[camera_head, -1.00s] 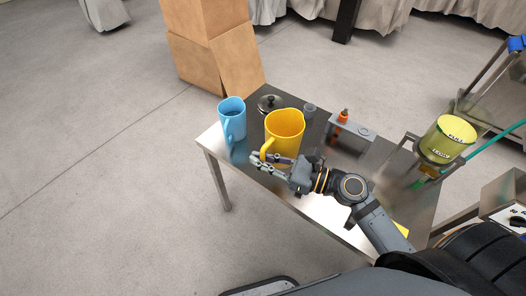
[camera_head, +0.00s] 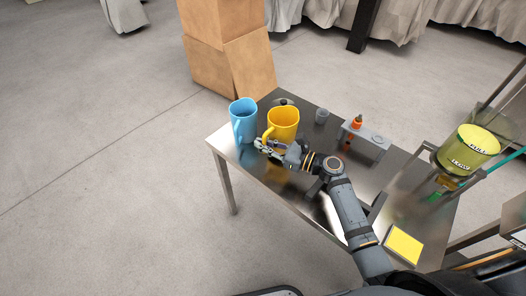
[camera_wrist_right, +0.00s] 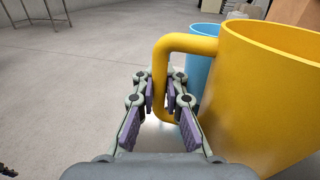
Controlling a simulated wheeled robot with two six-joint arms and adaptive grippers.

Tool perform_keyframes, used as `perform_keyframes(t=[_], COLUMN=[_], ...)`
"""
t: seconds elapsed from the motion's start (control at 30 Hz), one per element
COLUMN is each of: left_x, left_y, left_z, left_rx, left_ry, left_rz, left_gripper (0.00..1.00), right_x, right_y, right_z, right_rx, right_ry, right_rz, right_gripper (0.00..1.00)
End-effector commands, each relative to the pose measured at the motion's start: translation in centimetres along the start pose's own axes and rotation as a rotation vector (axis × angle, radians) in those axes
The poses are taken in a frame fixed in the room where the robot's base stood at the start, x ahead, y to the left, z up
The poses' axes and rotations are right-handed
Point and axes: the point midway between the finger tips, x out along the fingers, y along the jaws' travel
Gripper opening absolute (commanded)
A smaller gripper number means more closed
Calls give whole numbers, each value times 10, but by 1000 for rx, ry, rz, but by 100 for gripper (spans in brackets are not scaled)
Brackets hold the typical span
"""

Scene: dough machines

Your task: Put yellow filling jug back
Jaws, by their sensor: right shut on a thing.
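The yellow jug (camera_head: 284,122) is upright at the left part of the metal table, right of a blue jug. In the right wrist view the yellow jug (camera_wrist_right: 270,95) fills the right side, its handle between the fingers. My right gripper (camera_head: 262,146) is shut on that handle; its fingers (camera_wrist_right: 165,95) show on both sides of it. Whether the jug's base touches the table is hidden by the gripper. The blue jug (camera_head: 242,120) stands close to the yellow one, and also shows behind it in the wrist view (camera_wrist_right: 199,70). My left gripper is not in view.
The metal table (camera_head: 290,205) has bare room at its front. A dark lid (camera_head: 284,102), a small grey cup (camera_head: 321,116) and a grey stand with an orange-topped item (camera_head: 357,122) lie behind and right. A yellow-green container (camera_head: 467,150) stands at right. Cardboard boxes (camera_head: 228,50) are behind.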

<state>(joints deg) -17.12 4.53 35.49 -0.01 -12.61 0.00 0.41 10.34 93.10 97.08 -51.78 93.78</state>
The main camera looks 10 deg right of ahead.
Motion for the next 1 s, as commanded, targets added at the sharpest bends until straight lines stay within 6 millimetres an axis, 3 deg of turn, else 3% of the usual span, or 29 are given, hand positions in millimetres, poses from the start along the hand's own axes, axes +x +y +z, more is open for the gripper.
perform_keyframes(t=[0.17, 0.57, 0.6, 0.77, 1.0], left_x=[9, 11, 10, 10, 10], left_y=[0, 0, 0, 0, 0], left_z=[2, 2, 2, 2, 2], left_rx=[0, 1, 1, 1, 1], left_ry=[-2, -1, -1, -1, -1], left_rz=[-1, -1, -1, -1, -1], left_gripper=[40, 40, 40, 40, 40], right_x=[1, 1, 0, 0, 0], right_y=[0, 0, 0, 0, 0], right_z=[-29, -35, -34, -34, -34], right_rx=[1, 0, 1, 1, 1], right_ry=[-1, -1, 0, 0, 0], right_rz=[0, 0, 0, 0, 0], right_gripper=[0, 0, 12, 34, 34])
